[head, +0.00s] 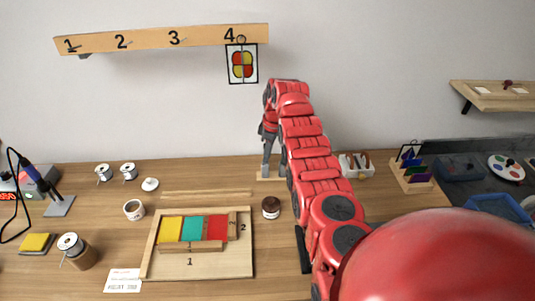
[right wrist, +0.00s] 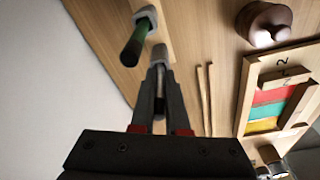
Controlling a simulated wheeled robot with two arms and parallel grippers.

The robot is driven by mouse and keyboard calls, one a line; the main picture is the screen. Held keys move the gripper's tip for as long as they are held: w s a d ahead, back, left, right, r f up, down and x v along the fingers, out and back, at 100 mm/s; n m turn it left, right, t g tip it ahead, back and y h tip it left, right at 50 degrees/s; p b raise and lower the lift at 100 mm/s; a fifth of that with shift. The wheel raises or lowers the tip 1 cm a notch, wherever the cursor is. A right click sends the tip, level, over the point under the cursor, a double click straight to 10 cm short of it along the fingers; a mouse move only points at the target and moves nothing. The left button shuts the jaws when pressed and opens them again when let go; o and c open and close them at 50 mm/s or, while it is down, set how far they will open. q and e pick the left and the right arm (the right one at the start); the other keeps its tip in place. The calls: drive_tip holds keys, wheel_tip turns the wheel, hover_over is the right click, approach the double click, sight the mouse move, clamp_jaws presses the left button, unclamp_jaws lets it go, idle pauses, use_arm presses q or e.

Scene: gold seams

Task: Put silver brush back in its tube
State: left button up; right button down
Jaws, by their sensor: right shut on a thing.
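My right gripper (right wrist: 160,72) is shut on a thin silver-grey brush (right wrist: 159,108), which shows between the fingers in the right wrist view. A small grey tube mouth (right wrist: 160,52) lies just beyond the fingertips, in line with the brush; whether the brush's end is inside it I cannot tell. Beside it, a green brush (right wrist: 132,50) stands in another grey tube (right wrist: 146,14). In the head view the right gripper (head: 268,138) points down over a wooden stand (head: 264,175) near the wall; the arm partly hides it. My left gripper is not in view.
A wooden tray (head: 245,262) with coloured panels lies in front. A dark jar (head: 271,207) stands near the stand. A white box (head: 356,165) and a small rack (head: 410,175) are to the right. A framed panel (head: 242,64) hangs above.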

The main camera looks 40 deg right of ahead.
drive_tip(key=c, duration=0.8)
unclamp_jaws()
drive_tip(key=shift+c, duration=0.2)
drive_tip(key=shift+o, duration=0.3)
drive_tip(key=o, duration=0.4)
wheel_tip(320, 180, up, 7)
idle(0.5)
